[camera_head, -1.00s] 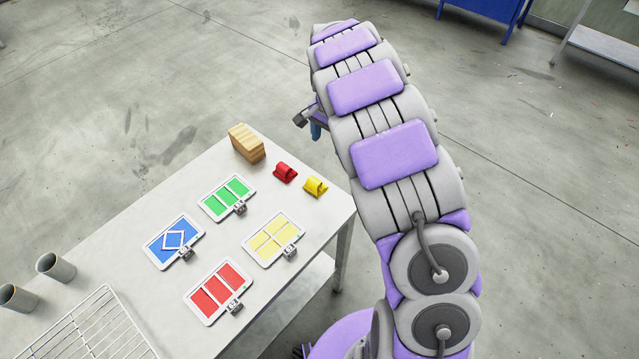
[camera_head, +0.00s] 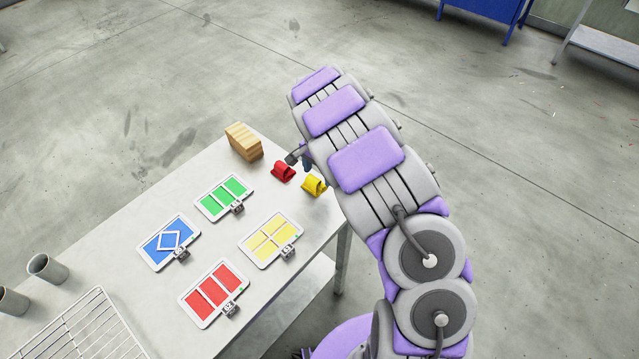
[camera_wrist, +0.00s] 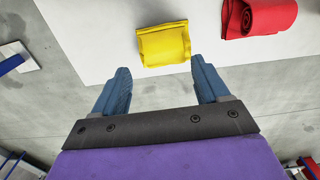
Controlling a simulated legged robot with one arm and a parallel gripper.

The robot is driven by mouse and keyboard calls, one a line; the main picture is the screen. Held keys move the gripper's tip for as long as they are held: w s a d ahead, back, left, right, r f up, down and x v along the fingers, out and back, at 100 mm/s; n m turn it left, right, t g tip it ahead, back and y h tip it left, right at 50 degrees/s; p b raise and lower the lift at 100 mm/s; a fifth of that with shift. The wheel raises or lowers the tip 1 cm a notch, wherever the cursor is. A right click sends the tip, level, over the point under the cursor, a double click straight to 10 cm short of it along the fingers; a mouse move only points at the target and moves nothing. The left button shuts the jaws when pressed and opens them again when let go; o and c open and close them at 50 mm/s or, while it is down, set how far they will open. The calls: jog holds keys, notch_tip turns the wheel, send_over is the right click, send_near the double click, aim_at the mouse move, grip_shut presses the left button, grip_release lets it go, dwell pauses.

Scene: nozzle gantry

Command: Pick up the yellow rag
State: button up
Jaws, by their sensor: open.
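The yellow rag (camera_head: 314,185) lies folded on the table near its right edge, partly beside my arm in the head view. In the wrist view the yellow rag (camera_wrist: 164,45) is at the top middle, just beyond the fingertips. My gripper (camera_wrist: 161,76) is open and empty, its two blue fingers spread to either side of the rag's line and apart from it. In the head view my gripper (camera_head: 300,160) is mostly hidden behind my arm, near the rags. The red rag (camera_head: 283,171) lies left of the yellow one and shows in the wrist view (camera_wrist: 259,16) at upper right.
The table (camera_head: 120,215) also holds a wooden block (camera_head: 243,142) and several coloured trays, such as the yellow one (camera_head: 271,240). A wire rack (camera_head: 88,330) and grey cups (camera_head: 47,269) are at lower left. The floor right of my arm is clear.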

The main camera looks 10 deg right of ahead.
aim_at(313, 179)
jog(key=a+f, duration=0.3)
jog(key=shift+a+f+b, duration=0.1)
jog(key=shift+a+b, duration=0.15)
jog(key=shift+b, duration=0.05)
jog(key=d, duration=0.3)
jog(key=shift+s+d, duration=0.1)
jog(key=shift+d, duration=0.05)
jog(key=c, duration=0.3)
jog(key=shift+c, duration=1.6)
jog(key=shift+a, duration=0.75)
jog(key=shift+c, duration=1)
jog(key=shift+s+a, duration=0.1)
jog(key=shift+a, duration=0.15)
jog(key=shift+c, duration=1.2)
jog(key=shift+d, duration=0.3)
jog(key=shift+c, duration=0.4)
